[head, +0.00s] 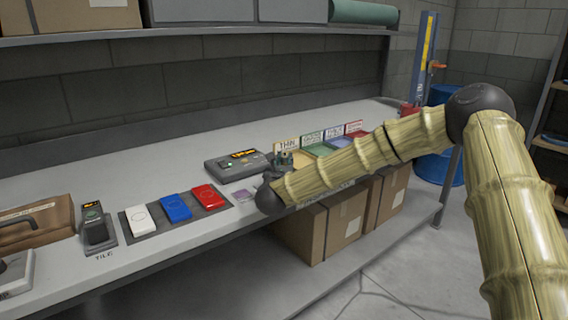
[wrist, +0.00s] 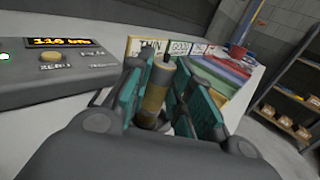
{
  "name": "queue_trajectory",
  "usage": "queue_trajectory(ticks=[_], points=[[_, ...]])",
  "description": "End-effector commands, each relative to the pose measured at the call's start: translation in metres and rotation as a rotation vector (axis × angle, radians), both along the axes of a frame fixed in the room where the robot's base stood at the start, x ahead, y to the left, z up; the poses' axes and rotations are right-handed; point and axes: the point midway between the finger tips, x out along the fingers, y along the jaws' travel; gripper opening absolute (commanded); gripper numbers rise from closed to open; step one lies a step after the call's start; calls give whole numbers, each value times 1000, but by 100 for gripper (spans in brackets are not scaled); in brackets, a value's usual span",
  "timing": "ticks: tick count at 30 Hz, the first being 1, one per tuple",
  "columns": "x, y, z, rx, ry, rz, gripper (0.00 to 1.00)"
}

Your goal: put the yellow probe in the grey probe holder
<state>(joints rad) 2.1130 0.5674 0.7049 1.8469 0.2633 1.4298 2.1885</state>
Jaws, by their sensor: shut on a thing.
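The yellow probe (wrist: 154,92) is a short brass-yellow cylinder with a grey upper part, between the two teal-padded fingers of my gripper (wrist: 160,80). My gripper is shut on it. In the head view my gripper (head: 286,157) is small, over the bench beside the gauge, and the probe cannot be made out there. The grey gauge box (head: 237,165), with a lit orange display, stands left of my gripper; it also shows in the wrist view (wrist: 60,85). I cannot pick out the grey probe holder with certainty; my gripper and arm hide part of the bench.
Labelled coloured panels (head: 318,149) lie behind my gripper. Cardboard boxes (head: 330,222) stand below. The bench's back strip is clear.

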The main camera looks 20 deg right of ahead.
Motion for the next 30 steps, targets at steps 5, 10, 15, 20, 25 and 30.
queue_trajectory(ticks=[5, 10, 15, 20, 25, 30], points=[[0, 0, 0, 0, 0, 0, 47], [0, 0, 0, 0, 0, 0, 47], [-1, 1, -1, 0, 1, 0, 47], [-12, 6, -1, 0, 1, 1, 47], [-38, 18, -1, 1, 2, 3, 47], [-67, 32, -1, 2, 1, 3, 47]])
